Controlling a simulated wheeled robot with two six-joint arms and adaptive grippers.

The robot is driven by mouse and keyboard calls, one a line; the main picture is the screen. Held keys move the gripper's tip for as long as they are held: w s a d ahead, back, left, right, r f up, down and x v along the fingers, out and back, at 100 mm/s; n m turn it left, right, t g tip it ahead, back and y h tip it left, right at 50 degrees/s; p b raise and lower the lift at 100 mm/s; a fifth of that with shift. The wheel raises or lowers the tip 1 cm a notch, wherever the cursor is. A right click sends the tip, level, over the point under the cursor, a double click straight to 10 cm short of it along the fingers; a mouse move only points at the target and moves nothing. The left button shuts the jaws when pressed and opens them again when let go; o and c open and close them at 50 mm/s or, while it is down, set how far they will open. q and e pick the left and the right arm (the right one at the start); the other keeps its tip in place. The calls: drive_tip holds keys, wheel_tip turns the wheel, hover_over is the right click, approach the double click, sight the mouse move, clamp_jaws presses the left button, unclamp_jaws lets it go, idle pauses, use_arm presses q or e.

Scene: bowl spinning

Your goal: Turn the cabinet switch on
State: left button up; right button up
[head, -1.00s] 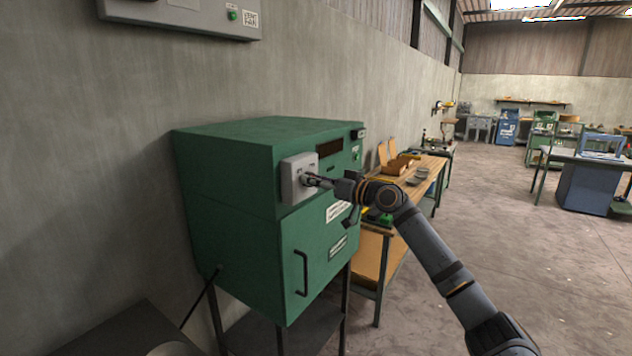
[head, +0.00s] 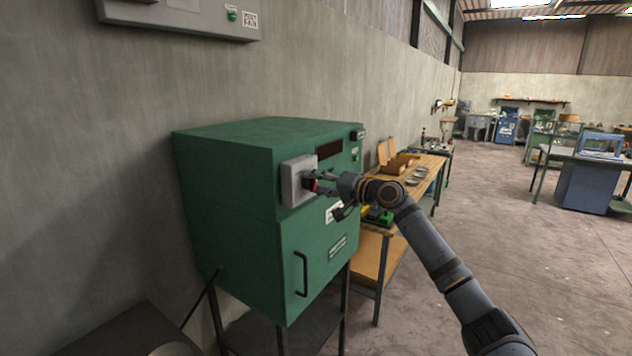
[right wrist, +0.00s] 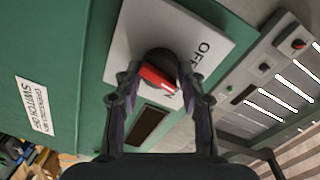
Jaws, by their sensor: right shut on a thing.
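The green cabinet (head: 226,220) stands against the wall in the head view. A light grey switch plate (head: 292,184) is on its front. My right gripper (head: 317,184) is shut on the rotary switch (right wrist: 158,62) there, a dark knob with a red handle (right wrist: 157,79). In the right wrist view the two fingers stand on either side of the knob. The word OFF shows on the plate to the right, and the red handle's end lies by a partly covered letter N. My left gripper is not in view.
A wooden workbench (head: 425,172) with trays stands just beyond the cabinet. A grey wall panel (head: 185,16) with a green button hangs at upper left. The cabinet has a handled door (head: 318,262) below the switch.

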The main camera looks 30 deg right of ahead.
drive_tip(key=m+p, duration=0.1)
drive_tip(key=m, duration=0.3)
drive_tip(key=shift+d+r, duration=0.1)
drive_tip(key=shift+m+p, duration=0.55)
drive_tip(key=shift+m, duration=0.75)
drive_tip(key=o, duration=1.1)
drive_tip(key=shift+g+y, duration=0.3)
drive_tip(key=shift+y, duration=0.1)
drive_tip(key=shift+o, duration=0.2)
